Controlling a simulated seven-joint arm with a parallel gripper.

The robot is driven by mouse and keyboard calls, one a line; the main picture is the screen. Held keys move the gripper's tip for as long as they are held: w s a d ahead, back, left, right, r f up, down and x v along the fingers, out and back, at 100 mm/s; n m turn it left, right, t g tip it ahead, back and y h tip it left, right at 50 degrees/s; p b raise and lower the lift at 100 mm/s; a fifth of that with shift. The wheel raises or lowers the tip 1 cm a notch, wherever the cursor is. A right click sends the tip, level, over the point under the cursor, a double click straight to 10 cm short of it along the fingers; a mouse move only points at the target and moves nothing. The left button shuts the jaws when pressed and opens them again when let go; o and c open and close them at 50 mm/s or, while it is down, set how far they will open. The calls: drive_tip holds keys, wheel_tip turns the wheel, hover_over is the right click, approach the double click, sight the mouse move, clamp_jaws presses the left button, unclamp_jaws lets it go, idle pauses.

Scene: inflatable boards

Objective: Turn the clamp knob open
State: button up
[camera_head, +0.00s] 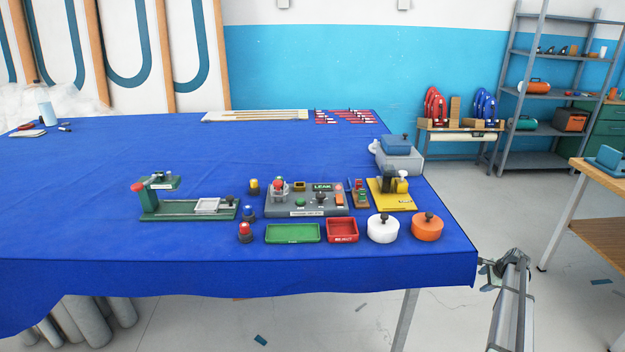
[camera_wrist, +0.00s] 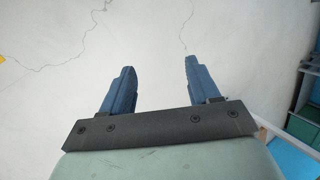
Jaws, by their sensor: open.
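The frames do not make clear which knob is the clamp knob. On the blue-covered table, a green fixture (camera_head: 185,208) stands at the left with a red knob (camera_head: 138,188) on a post and a small dark knob (camera_head: 230,199) at its right end. A yellow base (camera_head: 393,201) at the right carries a black upright part and a white-and-yellow part. My gripper (camera_wrist: 158,66) has two blue fingers spread apart, with nothing between them in the wrist view. Pale cracked floor shows beyond them, and no knob is in that view.
A grey control box (camera_head: 306,204) stands between the fixtures. In front are a green tray (camera_head: 292,233), a red tray (camera_head: 342,230), a white lidded pot (camera_head: 383,229) and an orange one (camera_head: 427,227). A grey metal structure (camera_head: 511,290) stands off the table's right edge. The table's left side is mostly clear.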

drive_tip(key=w+a+r+n, duration=0.2)
drive_tip(key=w+r, duration=0.7)
drive_tip(key=r, duration=0.3)
drive_tip(key=w+a+r+n+g+h, duration=0.1)
drive_tip(key=w+a+r+n, duration=0.1)
drive_tip(key=w+a+r, duration=0.5)
drive_tip(key=w+a+r+n, duration=0.1)
drive_tip(key=a+r, duration=0.4)
drive_tip(key=r, duration=0.6)
drive_tip(key=w+a+r+n+g+h, duration=0.1)
drive_tip(key=w+a+r+n, duration=0.1)
drive_tip(key=w+a+r, duration=0.55)
wheel_tip(320, 180, up, 13)
drive_tip(key=n+g+y, duration=0.1)
drive_tip(key=n+g, duration=0.2)
drive_tip(key=n, duration=0.2)
hover_over(278, 181)
wheel_tip(278, 181, down, 12)
drive_tip(key=shift+s+f, duration=0.1)
drive_tip(key=shift+f, duration=0.1)
